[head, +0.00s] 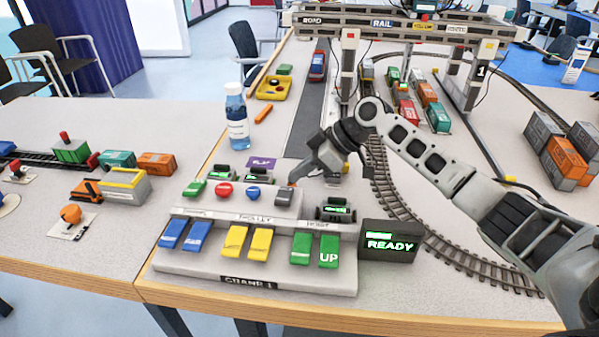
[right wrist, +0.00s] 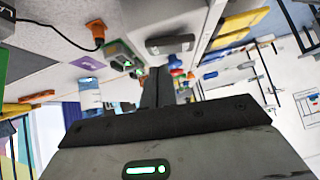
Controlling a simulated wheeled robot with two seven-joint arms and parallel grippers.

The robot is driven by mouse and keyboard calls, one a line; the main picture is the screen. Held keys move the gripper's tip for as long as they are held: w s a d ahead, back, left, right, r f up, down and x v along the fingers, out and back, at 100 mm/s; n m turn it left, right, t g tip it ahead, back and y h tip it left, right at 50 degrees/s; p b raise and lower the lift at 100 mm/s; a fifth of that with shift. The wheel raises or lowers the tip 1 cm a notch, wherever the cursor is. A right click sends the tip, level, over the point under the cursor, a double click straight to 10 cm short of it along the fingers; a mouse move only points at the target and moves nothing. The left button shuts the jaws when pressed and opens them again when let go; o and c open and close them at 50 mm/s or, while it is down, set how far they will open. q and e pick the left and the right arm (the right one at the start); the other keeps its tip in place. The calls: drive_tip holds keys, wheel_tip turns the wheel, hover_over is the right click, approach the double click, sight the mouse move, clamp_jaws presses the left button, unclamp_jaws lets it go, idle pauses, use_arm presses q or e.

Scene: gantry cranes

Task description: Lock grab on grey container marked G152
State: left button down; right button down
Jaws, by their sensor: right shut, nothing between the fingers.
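The crane 1 control panel (head: 250,275) stands at the front of the table. It has blue, yellow and green paddles in front. Grey containers (head: 542,130) stand at the far right with orange ones; I cannot read G152 on any. My left gripper is out of view.
The gantry crane (head: 400,22) spans the road and rail behind the panel. A READY display (head: 389,241) stands right of the panel. A blue bottle (head: 236,115) stands behind it at left. Curved track (head: 400,205) runs beneath my right arm. Container wagons (head: 405,108) stand under the gantry.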

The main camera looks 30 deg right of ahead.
drive_tip(key=w+r+v, duration=0.1)
drive_tip(key=v, duration=1)
drive_tip(key=shift+w+r, duration=0.15)
drive_tip(key=shift+r, duration=0.2)
